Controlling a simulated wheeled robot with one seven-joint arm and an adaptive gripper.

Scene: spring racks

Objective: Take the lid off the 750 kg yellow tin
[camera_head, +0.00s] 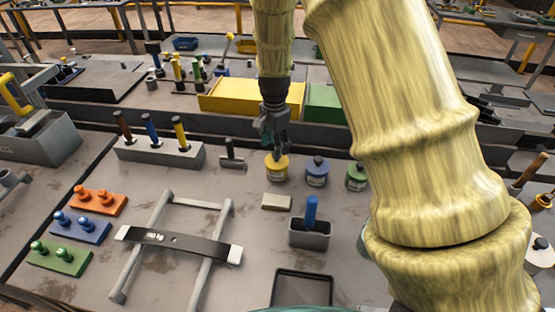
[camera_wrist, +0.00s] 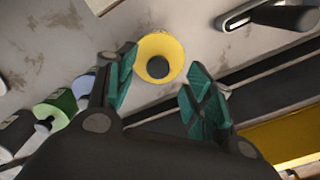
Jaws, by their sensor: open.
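The yellow tin (camera_head: 277,172) stands on the grey bench, first in a row of tins. Its yellow lid (camera_head: 277,160) is on it; in the wrist view the lid (camera_wrist: 174,49) shows as a yellow disc with a dark round knob (camera_wrist: 158,67). My gripper (camera_head: 275,143) is just above the tin in the head view. In the wrist view my gripper (camera_wrist: 160,82) is open, with a green-padded finger on either side of the knob's line. Nothing is held. Whether the fingertips reach down to the knob's height I cannot tell.
A blue-lidded tin (camera_head: 317,172) and a green-lidded tin (camera_head: 356,177) stand to the right.

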